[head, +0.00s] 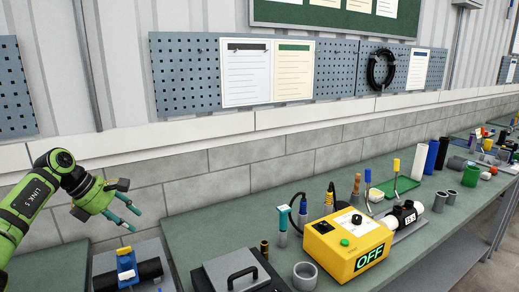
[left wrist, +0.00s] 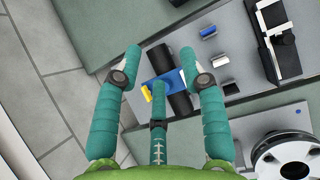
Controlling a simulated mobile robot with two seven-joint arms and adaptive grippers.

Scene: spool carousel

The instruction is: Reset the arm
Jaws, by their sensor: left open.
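My left gripper (head: 133,219) hangs at the left of the head view on my green arm. Its teal fingers are spread and hold nothing. In the left wrist view the fingers (left wrist: 161,62) stand apart above a blue clamp-like piece (left wrist: 163,80) with a small yellow part. This blue piece (head: 126,262) sits across a dark cylinder (head: 150,269) on a grey plate (head: 172,285). The gripper appears above it and apart from it. My right gripper is in neither view.
A yellow box marked OFF (head: 345,262), a grey lidded case (head: 235,272) and a grey ring (head: 305,275) stand on the green bench (head: 195,235). Several tools and cylinders stand farther right. A white-rimmed spool (left wrist: 288,160) shows in the left wrist view. A block wall (head: 190,165) runs behind.

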